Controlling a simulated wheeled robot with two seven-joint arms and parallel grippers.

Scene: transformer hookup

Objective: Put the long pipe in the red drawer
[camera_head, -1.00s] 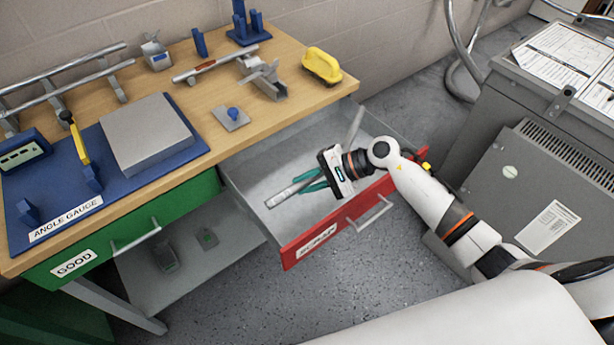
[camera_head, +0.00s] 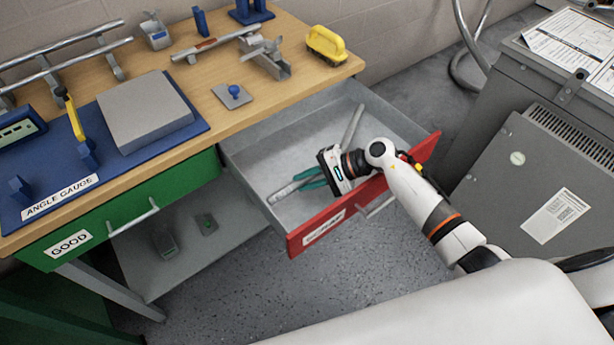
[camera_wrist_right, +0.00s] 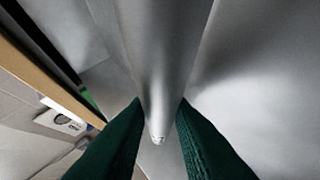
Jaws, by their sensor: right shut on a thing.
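The red-fronted drawer (camera_head: 327,224) is pulled out below the workbench top, its grey inside open to view. My right gripper (camera_head: 304,182), with dark green fingers, is inside the drawer area and shut on a grey metal pipe (camera_head: 283,191). The pipe reaches past the fingertips toward the drawer's left wall; I cannot tell whether it touches the drawer floor. In the right wrist view the pipe (camera_wrist_right: 160,60) runs between both fingers, its near end showing. A second grey bar-like piece (camera_head: 352,124) shows behind the gripper; whether it is a separate pipe is unclear. My left gripper is not in view.
The green drawer (camera_head: 72,243) labelled GOOD is left of the red one. The wooden bench (camera_head: 290,97) holds a blue angle gauge mat (camera_head: 118,165), a grey block (camera_head: 145,110), a rail rack (camera_head: 60,62) and a yellow-handled tool (camera_head: 326,44). A grey transformer cabinet (camera_head: 535,160) stands at right.

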